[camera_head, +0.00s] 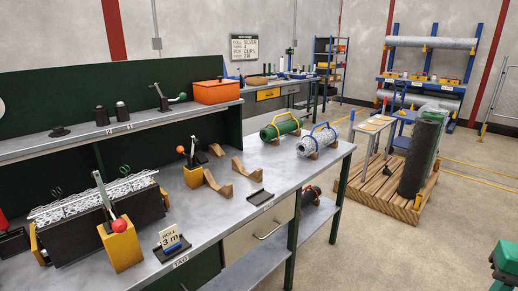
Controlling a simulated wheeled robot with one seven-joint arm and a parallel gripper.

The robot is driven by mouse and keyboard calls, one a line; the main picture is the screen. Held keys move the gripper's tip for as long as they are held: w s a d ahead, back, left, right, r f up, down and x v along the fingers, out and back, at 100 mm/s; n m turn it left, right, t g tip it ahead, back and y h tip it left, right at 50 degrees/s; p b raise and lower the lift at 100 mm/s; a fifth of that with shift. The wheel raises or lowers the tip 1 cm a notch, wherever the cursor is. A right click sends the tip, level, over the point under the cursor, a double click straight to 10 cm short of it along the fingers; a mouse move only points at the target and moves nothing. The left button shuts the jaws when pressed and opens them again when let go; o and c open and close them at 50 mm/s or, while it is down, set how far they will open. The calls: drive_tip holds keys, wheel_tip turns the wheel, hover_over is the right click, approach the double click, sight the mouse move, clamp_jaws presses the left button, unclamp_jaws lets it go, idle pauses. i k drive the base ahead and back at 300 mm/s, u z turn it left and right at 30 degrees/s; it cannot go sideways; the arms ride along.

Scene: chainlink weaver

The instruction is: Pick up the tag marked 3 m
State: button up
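The tag marked 3 m (170,238) is a small pale card with dark lettering reading "ROLL 3 m". It stands tilted in a dark holder (173,252) near the front edge of the workbench, at the lower left of the head view. A blue piece sits at its foot. A yellow block (122,246) with a red-knobbed lever stands just left of it.
A raised shelf (70,137) runs behind. Open floor (345,250) lies right of the bench; a wooden pallet (385,190) stands beyond.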

sight(169, 238)
drive_tip(key=u, duration=1.25)
